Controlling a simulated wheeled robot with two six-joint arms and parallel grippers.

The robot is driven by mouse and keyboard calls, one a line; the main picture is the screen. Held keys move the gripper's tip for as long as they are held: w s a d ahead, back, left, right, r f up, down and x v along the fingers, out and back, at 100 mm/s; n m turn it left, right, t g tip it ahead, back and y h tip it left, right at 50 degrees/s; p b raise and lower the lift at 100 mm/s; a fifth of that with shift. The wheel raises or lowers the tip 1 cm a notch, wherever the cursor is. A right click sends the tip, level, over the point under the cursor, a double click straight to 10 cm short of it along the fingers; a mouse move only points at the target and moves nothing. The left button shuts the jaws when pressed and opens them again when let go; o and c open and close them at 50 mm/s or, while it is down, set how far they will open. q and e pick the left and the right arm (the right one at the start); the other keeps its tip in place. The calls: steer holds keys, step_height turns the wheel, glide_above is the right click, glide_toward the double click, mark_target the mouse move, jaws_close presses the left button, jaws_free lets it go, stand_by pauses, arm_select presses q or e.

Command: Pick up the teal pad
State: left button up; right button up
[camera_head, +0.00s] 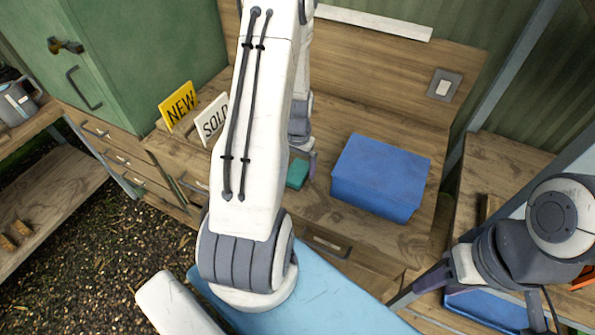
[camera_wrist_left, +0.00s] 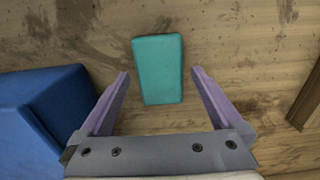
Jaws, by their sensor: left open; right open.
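The teal pad (camera_head: 297,174) lies on the wooden desk, left of the blue box, partly hidden by my left arm in the head view. In the left wrist view the teal pad (camera_wrist_left: 158,69) lies flat, its near end between the fingertips of my left gripper (camera_wrist_left: 160,75). The left gripper is open with a gap on both sides of the pad and holds nothing. In the head view only a purple finger of the left gripper (camera_head: 311,164) shows beside the pad. My right gripper (camera_head: 427,287) is at the lower right, away from the pad.
A blue box (camera_head: 381,172) stands close to the right of the pad; it also shows in the left wrist view (camera_wrist_left: 40,115). A yellow NEW sign (camera_head: 178,105) and a white SOLD sign (camera_head: 213,119) stand at the desk's left. A green cabinet (camera_head: 130,50) is behind.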

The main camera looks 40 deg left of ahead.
mark_target(297, 171)
arm_select(q)
steer(key=shift+f, duration=0.45)
steer(key=c, duration=1.4)
steer(key=shift+o, duration=0.2)
step_height(297, 171, up, 10)
steer(key=b, duration=0.1)
